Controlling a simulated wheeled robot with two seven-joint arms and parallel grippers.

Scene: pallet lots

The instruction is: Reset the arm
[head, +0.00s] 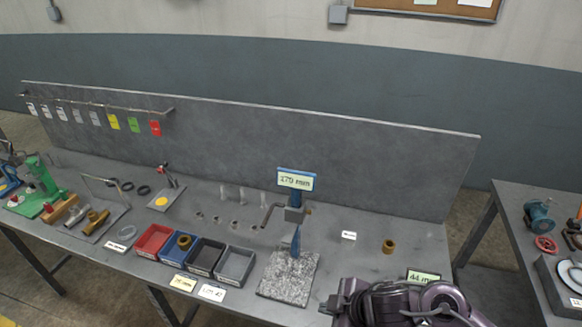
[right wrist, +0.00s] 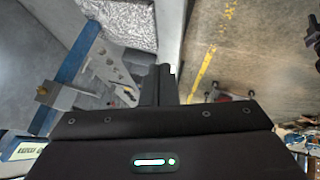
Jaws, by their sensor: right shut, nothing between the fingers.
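My right arm comes in at the bottom right of the head view, and its gripper (head: 336,303) is low at the bench's front edge, just right of the granite plate. In the right wrist view the dark fingers (right wrist: 163,86) are together with nothing between them. My left gripper is in neither view.
A height gauge with a blue post (head: 296,240) and a "179 mm" display stands on the granite plate (head: 270,283). Red (head: 152,257), blue and dark bins line the front edge; a brass ring (head: 389,246) lies right. Another table (head: 510,215) stands beyond a gap.

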